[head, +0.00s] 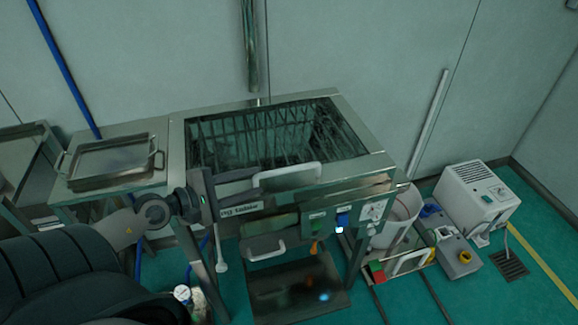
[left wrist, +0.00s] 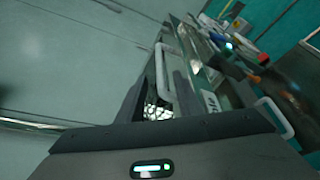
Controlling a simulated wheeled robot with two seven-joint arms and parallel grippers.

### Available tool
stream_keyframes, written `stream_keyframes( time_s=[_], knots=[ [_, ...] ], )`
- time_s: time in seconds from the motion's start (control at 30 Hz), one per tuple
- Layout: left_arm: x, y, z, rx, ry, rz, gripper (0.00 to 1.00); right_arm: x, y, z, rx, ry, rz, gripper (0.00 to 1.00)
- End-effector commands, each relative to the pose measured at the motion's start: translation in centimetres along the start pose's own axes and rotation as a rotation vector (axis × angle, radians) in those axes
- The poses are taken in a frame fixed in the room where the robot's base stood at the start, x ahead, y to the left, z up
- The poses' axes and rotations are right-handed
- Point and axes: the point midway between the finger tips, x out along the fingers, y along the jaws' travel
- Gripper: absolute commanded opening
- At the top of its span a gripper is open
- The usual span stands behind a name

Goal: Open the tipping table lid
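The tipping table (head: 178,150) is a steel machine in the middle of the head view. Its lid (head: 275,135), a dark see-through panel in a steel frame, appears to lie flat over the top. A pale handle (head: 288,178) sits at the lid's front edge; a pale bar handle also shows in the left wrist view (left wrist: 161,75). My left gripper (head: 250,187) is at the left end of the front handle, close to it. Contact and finger gap cannot be made out; the wrist view shows dark finger parts beside the handle. My right gripper is not in view.
A steel tray (head: 112,163) with handles rests on the side table at left. A lower handle (head: 266,250) and a control panel (head: 345,215) are on the machine's front. A white bucket (head: 401,215) and a white box unit (head: 478,192) stand on the floor at right.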

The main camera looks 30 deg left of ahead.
Motion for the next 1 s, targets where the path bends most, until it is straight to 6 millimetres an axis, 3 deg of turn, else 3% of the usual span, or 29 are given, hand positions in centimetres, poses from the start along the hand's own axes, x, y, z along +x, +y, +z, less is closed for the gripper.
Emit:
stream_keyframes(
  time_s=[1.0],
  knots=[
    [11.6,0.1,0.1,-0.001,-0.001,0.000,0.33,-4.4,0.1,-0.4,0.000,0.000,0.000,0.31]
  ],
)
